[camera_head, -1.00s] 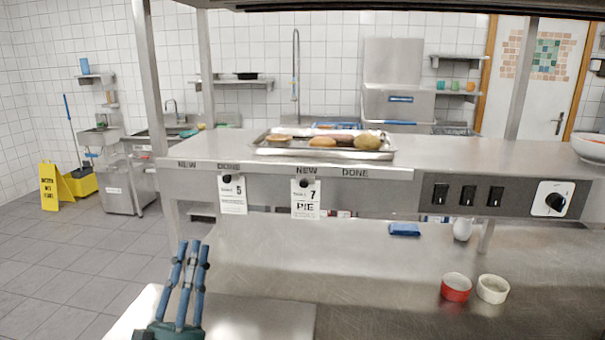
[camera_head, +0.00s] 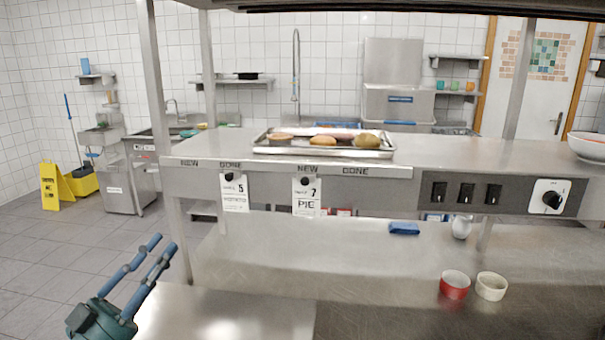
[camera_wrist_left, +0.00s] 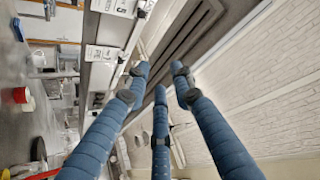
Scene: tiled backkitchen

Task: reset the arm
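My left gripper (camera_head: 162,243) shows at the lower left of the head view, with blue fingers on a dark green body. The fingers point up and to the right, over the left end of the steel counter (camera_head: 250,312). In the left wrist view my left gripper (camera_wrist_left: 160,76) shows three blue fingers with gaps between their tips and nothing held. It is open and empty. My right gripper is in neither view now.
A raised steel shelf (camera_head: 430,160) carries a food tray (camera_head: 322,152), with order tickets (camera_head: 306,196) hanging below. A blue cloth (camera_head: 404,228), a red cup (camera_head: 455,284) and a white cup (camera_head: 491,286) stand on the counter. A yellow floor sign (camera_head: 49,187) stands far left.

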